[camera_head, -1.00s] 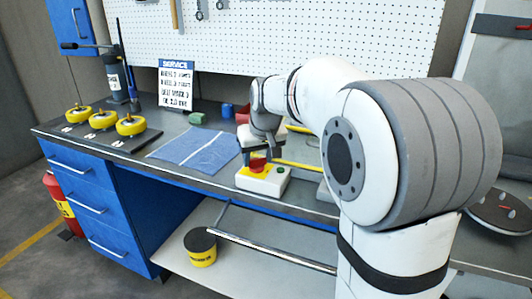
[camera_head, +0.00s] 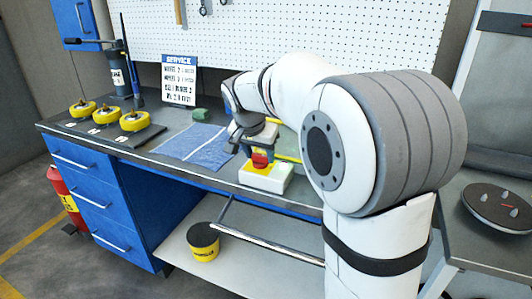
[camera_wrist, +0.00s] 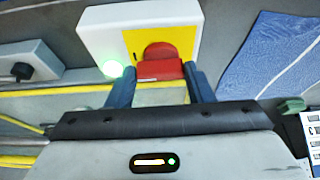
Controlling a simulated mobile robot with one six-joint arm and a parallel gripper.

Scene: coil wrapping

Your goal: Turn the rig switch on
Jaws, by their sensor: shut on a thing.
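The rig switch is a white box (camera_head: 272,181) with a yellow plate and a red handle, at the front edge of the bench. In the wrist view the white box (camera_wrist: 100,32) carries the yellow plate (camera_wrist: 184,36), the red handle (camera_wrist: 160,56) and a glowing green lamp (camera_wrist: 112,68). My gripper (camera_wrist: 160,74) has a blue finger on each side of the handle and is shut on it. In the head view my gripper (camera_head: 256,150) is at the handle (camera_head: 260,160), partly hidden by my wrist.
A blue cloth (camera_head: 195,147) lies left of the switch. Yellow wheels (camera_head: 134,121) sit on a dark mat further left, with a service sign (camera_head: 179,81) behind. A yellow-banded tin (camera_head: 203,242) stands on the lower shelf. A grey box with a black knob (camera_wrist: 28,70) is near the switch.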

